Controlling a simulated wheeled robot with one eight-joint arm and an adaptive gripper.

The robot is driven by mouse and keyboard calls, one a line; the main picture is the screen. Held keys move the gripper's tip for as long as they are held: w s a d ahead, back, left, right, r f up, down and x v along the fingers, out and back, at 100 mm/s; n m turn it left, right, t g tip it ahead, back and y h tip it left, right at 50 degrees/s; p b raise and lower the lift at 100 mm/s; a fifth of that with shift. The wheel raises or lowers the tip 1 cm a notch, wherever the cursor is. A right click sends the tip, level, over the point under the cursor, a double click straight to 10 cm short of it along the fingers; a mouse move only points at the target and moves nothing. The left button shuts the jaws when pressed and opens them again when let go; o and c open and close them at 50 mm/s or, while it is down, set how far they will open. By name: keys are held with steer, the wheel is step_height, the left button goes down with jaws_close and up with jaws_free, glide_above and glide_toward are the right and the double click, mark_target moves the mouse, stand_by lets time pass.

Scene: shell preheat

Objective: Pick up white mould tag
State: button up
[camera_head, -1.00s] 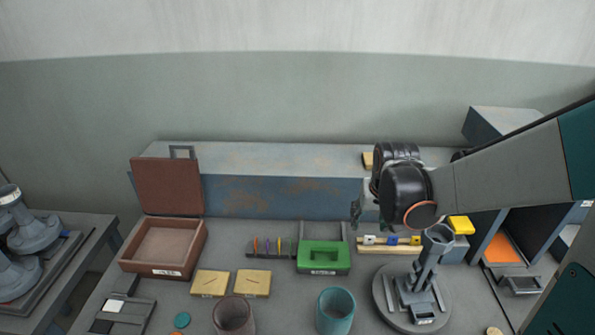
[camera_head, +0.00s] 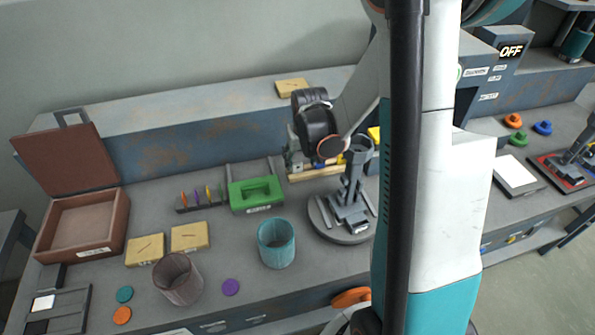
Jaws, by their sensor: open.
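A pale wooden rail (camera_head: 322,172) with small coloured tags stands at the back of the bench, right of the green box. A white tag at its left end is mostly hidden by my gripper, so only a light patch (camera_head: 297,168) shows there.
The green box (camera_head: 256,208) is close on the left. A round grey stand (camera_head: 340,232) with an upright holder is in front on the right. A teal cup (camera_head: 277,252) and a brown cup (camera_head: 177,285) stand nearer.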

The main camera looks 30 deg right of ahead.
mark_target(298, 164)
steer(key=b+x, duration=0.1)
steer(key=x, duration=0.1)
steer(key=b+x, duration=0.1)
steer(key=x, duration=0.2)
steer(key=shift+w, duration=0.25)
steer(key=shift+r, duration=0.1)
steer(key=c, duration=0.8)
